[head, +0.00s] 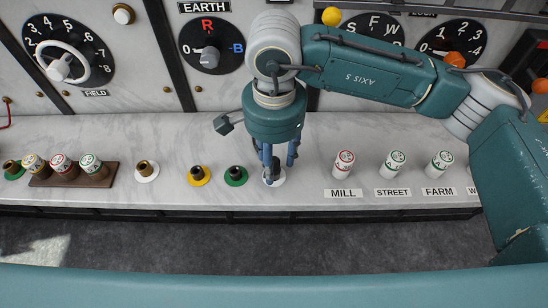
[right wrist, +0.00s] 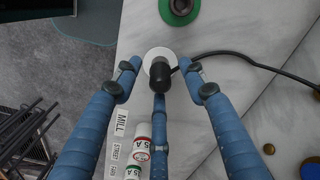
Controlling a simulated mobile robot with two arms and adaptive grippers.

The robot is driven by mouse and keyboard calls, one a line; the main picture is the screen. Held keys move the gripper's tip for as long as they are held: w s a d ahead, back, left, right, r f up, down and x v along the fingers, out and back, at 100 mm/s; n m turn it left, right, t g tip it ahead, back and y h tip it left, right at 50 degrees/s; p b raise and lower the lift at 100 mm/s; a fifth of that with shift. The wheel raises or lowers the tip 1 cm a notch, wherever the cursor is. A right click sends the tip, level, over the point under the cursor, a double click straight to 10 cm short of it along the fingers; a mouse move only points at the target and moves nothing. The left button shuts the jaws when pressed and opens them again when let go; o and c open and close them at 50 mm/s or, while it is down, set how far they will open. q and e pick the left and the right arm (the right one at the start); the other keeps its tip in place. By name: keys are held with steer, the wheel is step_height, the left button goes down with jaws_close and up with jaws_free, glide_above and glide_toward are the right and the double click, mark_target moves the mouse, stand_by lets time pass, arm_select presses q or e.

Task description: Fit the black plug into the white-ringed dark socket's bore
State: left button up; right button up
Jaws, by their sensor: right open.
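The black plug (right wrist: 160,72) stands at the white-ringed socket (right wrist: 153,54) in the right wrist view, with its black cable (right wrist: 240,64) running off to the right. The plug covers the bore, so I cannot tell how deep it sits. My right gripper (right wrist: 160,82) is open, its blue fingers spread around the plug with gaps at the sides. In the head view my right gripper (head: 274,172) points down over the white ring (head: 280,180) and hides most of the socket and plug. My left gripper is not in view.
A green-ringed socket (head: 236,175), a yellow-ringed one (head: 197,175) and another white-ringed brass one (head: 147,170) lie to the left. White fuses (head: 344,163) stand to the right behind labels. A brown rack (head: 100,180) holds several more. The dial panel rises behind.

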mark_target(274, 160)
step_height(274, 160, up, 12)
stand_by(0.4)
stand_by(0.7)
